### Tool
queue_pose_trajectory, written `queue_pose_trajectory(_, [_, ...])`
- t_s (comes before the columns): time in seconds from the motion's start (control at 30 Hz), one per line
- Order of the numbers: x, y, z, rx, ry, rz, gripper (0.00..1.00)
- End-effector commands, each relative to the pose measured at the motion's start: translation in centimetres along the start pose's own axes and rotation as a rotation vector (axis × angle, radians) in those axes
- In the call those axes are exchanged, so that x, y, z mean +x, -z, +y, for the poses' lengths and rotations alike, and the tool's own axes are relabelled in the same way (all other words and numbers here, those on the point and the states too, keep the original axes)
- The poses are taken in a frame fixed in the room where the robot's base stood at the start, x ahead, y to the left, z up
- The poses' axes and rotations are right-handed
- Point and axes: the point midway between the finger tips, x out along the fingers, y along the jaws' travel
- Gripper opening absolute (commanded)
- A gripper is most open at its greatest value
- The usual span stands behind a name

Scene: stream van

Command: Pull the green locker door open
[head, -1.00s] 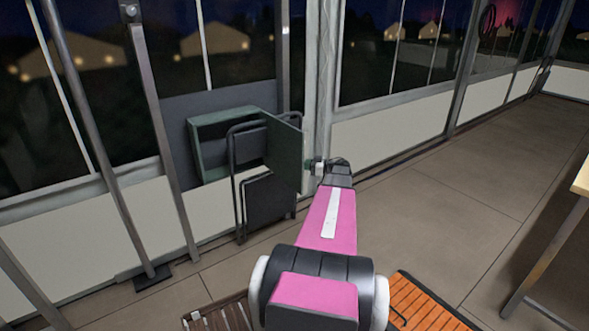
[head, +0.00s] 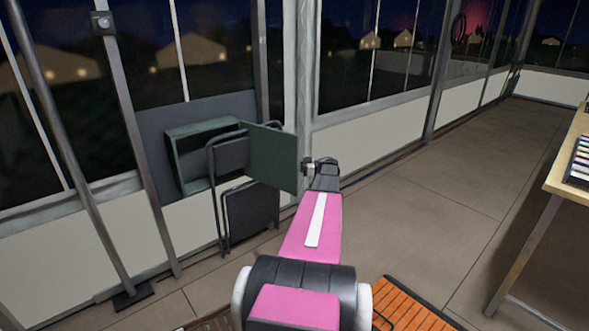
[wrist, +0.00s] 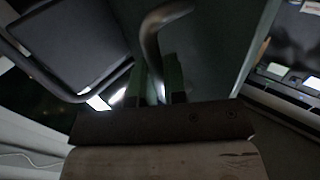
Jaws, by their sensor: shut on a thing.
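The green locker (head: 183,158) is a dark green box on a grey panel at the left, below the windows. Its door (head: 273,158) stands swung out to the right, and the locker's inside shows. My gripper (head: 310,168) is at the door's right edge. In the wrist view, the curved metal handle (wrist: 153,45) passes down between my two green-padded fingers (wrist: 160,82), and they are shut on it. The door surface (wrist: 215,45) fills much of the wrist view's upper middle.
A dark folding chair (head: 250,208) stands in front of the locker, below and behind the door. Metal poles (head: 75,165) rise at the left. An orange slatted thing (head: 405,308) lies at the bottom. A table (head: 560,170) stands at the right. The floor between is clear.

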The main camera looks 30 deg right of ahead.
Motion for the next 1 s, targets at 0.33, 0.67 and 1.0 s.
queue_pose_trajectory(0.33, [0.0, 0.0, 0.0, 0.000, 0.000, 0.001, 0.36])
queue_pose_trajectory(0.67, [-3.1, 0.0, 0.1, 0.000, -0.002, 0.000, 0.36])
queue_pose_trajectory(1.0, [-9.1, 0.0, 0.1, 0.000, -0.001, 0.001, 0.36])
